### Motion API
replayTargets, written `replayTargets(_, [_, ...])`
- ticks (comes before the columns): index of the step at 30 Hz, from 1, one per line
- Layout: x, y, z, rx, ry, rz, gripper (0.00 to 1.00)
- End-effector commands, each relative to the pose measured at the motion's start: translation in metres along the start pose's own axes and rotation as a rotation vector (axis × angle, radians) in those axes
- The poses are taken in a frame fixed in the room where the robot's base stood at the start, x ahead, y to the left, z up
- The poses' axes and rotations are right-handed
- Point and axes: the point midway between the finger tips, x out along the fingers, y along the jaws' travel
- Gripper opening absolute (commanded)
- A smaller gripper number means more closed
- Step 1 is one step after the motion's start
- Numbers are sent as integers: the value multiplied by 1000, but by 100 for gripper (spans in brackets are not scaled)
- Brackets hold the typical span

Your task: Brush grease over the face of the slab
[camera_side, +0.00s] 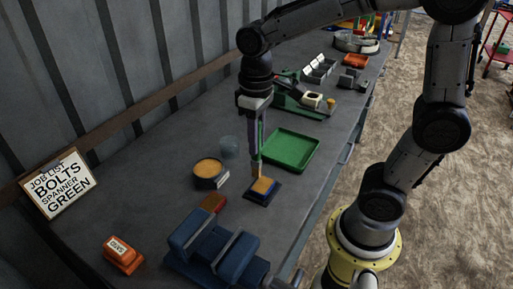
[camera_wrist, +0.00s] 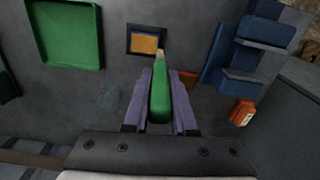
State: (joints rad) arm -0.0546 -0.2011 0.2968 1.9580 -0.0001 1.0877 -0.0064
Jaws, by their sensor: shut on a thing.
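The slab (camera_side: 263,189) is a dark, square-edged block lying flat on the bench. Its face (camera_wrist: 145,43) is mostly orange-yellow, with a bluish strip along one edge. My gripper (camera_side: 257,150) is above the slab, pointing down. In the wrist view my gripper (camera_wrist: 160,78) is shut on the green handle of a brush (camera_wrist: 159,98). The brush's pale tip is at the slab's edge in both views; I cannot tell whether it touches. A round dark tin of orange grease (camera_side: 208,168) stands left of the slab in the side view.
A clear jar (camera_side: 229,146) stands behind the tin. A green tray (camera_side: 291,150) lies beyond the slab. A red-brown block (camera_side: 213,203), a blue vise-like fixture (camera_side: 214,247) and an orange box (camera_side: 123,254) are on the near side. A job-list sign (camera_side: 58,184) leans at the wall.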

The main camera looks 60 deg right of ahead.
Motion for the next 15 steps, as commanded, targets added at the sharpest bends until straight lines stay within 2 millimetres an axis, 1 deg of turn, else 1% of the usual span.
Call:
replayTargets(3, [-11, 0, -1, 0, 3, 0, 0])
replayTargets(6, [-17, 0, 0, 0, 2, 0, 0])
replayTargets(15, [-20, 0, 0, 0, 1, 0, 0])
